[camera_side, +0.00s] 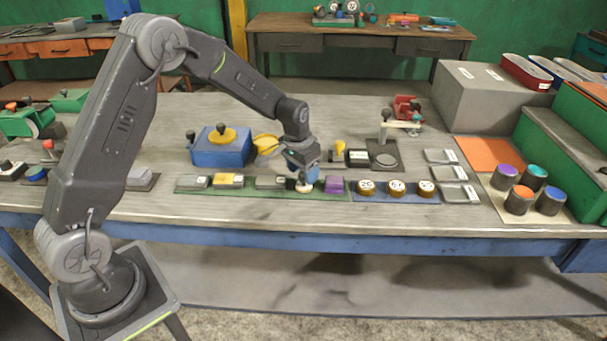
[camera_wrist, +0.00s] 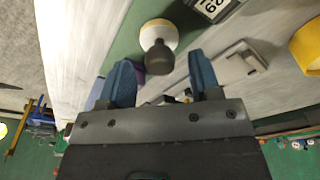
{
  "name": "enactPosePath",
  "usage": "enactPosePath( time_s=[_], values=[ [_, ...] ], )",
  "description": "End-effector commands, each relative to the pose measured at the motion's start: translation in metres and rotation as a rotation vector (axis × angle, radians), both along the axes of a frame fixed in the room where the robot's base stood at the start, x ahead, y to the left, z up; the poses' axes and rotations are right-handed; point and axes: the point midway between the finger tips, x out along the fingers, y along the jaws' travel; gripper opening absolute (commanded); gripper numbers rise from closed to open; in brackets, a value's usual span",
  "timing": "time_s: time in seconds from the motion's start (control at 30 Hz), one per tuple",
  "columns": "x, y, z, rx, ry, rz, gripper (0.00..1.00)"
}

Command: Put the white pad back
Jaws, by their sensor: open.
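A round white pad (camera_wrist: 157,30) with a yellowish edge and a dark knob (camera_wrist: 159,58) sits at the green strip (camera_wrist: 123,44) in the wrist view. In the side view the pad's pale base (camera_side: 304,188) shows under my gripper (camera_side: 303,172), between a grey block (camera_side: 270,183) and a purple block (camera_side: 334,184). My gripper (camera_wrist: 162,72) is open, its blue fingers apart, with the knob between and just beyond the fingertips in the wrist view. I cannot tell whether either finger touches the knob.
A yellow block (camera_side: 229,181) stands farther left on the strip. Round brown-rimmed pieces (camera_side: 397,188) stand to the right. A blue box (camera_side: 221,148) and a yellow bowl (camera_side: 265,143) are behind. Grey slabs (camera_side: 452,174) lie at right. The table's front edge is clear.

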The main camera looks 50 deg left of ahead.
Motion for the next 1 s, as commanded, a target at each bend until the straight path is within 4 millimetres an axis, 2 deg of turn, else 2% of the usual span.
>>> enactPosePath(
  time_s=[0.2,0.4,0.53,0.77,0.87,0.97,1.0],
  values=[
    [-0.007,0.0,0.048,0.001,-0.006,0.001,0.58],
    [-0.013,0.0,0.084,0.001,-0.003,0.001,0.58],
    [-0.015,0.0,0.098,0.001,-0.002,0.001,0.58],
    [-0.018,-0.001,0.108,0.001,-0.003,0.0,0.58],
    [-0.027,-0.006,0.121,0.004,-0.019,-0.001,0.58],
    [-0.05,-0.018,0.147,0.009,-0.054,-0.002,0.58],
    [-0.063,-0.024,0.159,0.011,-0.071,-0.002,0.58]
  ],
)
